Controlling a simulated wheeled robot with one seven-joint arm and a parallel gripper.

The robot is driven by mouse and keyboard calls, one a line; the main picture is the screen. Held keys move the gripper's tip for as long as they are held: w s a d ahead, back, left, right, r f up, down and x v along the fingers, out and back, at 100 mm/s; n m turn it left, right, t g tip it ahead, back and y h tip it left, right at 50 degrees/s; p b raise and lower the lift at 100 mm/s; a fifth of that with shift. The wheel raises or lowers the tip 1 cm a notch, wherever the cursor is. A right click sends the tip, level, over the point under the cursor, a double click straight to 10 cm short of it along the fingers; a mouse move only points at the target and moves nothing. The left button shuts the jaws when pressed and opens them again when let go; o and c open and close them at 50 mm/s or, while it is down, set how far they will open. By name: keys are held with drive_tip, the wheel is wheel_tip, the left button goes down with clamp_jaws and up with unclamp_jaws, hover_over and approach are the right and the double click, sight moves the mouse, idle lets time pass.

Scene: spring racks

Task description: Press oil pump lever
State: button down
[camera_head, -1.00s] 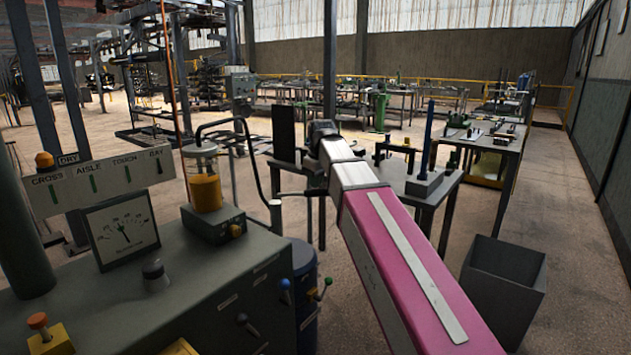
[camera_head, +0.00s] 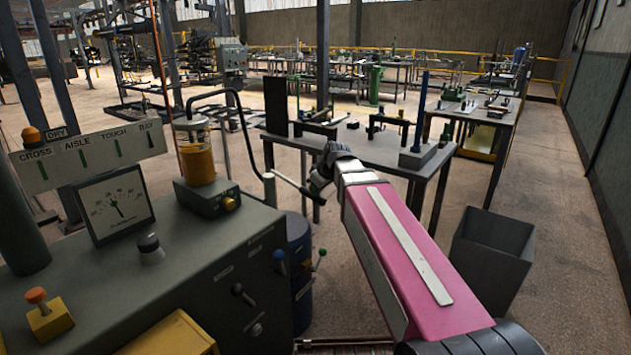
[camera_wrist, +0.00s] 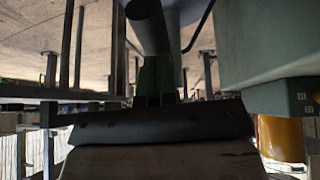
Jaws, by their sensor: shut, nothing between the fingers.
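The oil pump stands on the blue drum (camera_head: 299,245) beside the grey cabinet, with a black curved hose running from its top to the jar. Its lever (camera_head: 287,181) is a thin grey bar sloping down to the right from the pump head (camera_head: 268,177). My gripper (camera_head: 314,188) is shut and empty at the lever's outer end; whether it touches the lever I cannot tell. In the wrist view my gripper (camera_wrist: 155,98) is dark, with a dark round bar (camera_wrist: 150,28) just beyond the fingertips; that bar may be the lever.
The grey cabinet (camera_head: 160,270) carries a jar of yellow oil (camera_head: 196,160), a gauge (camera_head: 115,204) and knobs, at left. A workbench (camera_head: 385,150) stands behind my arm. A grey bin (camera_head: 492,258) is at right, with open floor beyond.

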drive_tip(key=shift+s+f, duration=0.1)
drive_tip(key=shift+f, duration=0.6)
drive_tip(key=r, duration=0.2)
drive_tip(key=s+r, duration=0.1)
drive_tip(key=r, duration=0.1)
drive_tip(key=shift+d, duration=0.1)
drive_tip(key=s+d+f+v, duration=0.1)
drive_tip(key=v, duration=0.9)
drive_tip(key=shift+d+r, duration=0.15)
drive_tip(key=shift+r, duration=0.05)
drive_tip(key=shift+f, duration=0.1)
drive_tip(key=s+d+f+m+g+h, duration=0.1)
drive_tip(key=s+d+f+m, duration=0.2)
drive_tip(key=f, duration=0.8)
drive_tip(key=s+d+f+m+g+h, duration=0.1)
drive_tip(key=s+d+f+m+g, duration=0.1)
drive_tip(key=f, duration=1)
drive_tip(key=s+d+f+m+g+h, duration=0.1)
drive_tip(key=s+d+f+m+h, duration=0.1)
drive_tip(key=s+d+f+m, duration=0.3)
wheel_tip(320, 180, down, 7)
drive_tip(key=d, duration=0.3)
drive_tip(key=shift+s, duration=0.25)
